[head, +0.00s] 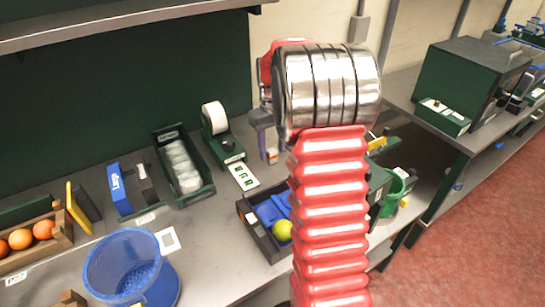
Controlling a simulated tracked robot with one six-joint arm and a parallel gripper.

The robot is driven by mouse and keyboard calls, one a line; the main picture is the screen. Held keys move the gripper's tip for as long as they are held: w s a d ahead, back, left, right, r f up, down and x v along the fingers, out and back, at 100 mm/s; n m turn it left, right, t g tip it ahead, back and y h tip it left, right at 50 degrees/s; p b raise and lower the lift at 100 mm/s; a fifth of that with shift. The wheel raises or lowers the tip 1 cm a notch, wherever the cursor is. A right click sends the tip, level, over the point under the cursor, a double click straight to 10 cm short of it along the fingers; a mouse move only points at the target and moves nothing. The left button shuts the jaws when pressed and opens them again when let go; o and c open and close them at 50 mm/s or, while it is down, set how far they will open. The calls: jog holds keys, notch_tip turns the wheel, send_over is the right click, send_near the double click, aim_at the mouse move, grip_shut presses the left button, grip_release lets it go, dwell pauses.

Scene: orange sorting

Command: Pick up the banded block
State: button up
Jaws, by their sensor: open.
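My red arm rises in the middle of the head view, and its silver joint hides much of what lies behind it. My gripper (268,142) shows only in part, left of the joint, as a grey-purple finger pointing down. It is open. A small pale piece with an orange mark shows at the fingertip. I cannot tell whether it is part of the gripper or a block behind it. I cannot make out the banded block for certain; it may be hidden behind my arm.
A dark tray (262,239) with blue inserts and a yellow-green fruit (282,230) sits beside my arm. Left are a tape dispenser (222,148), a tray of clear packets (207,188), a blue mesh bin (103,272) and an orange crate (50,250). Bare bench (215,240) lies between.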

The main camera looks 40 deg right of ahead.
aim_at(272, 150)
notch_tip(272, 150, down, 3)
jog(key=shift+f, duration=0.15)
dwell(0.5)
jog(key=c, duration=1.1)
jog(key=shift+c, duration=0.2)
notch_tip(272, 150, up, 10)
dwell(0.5)
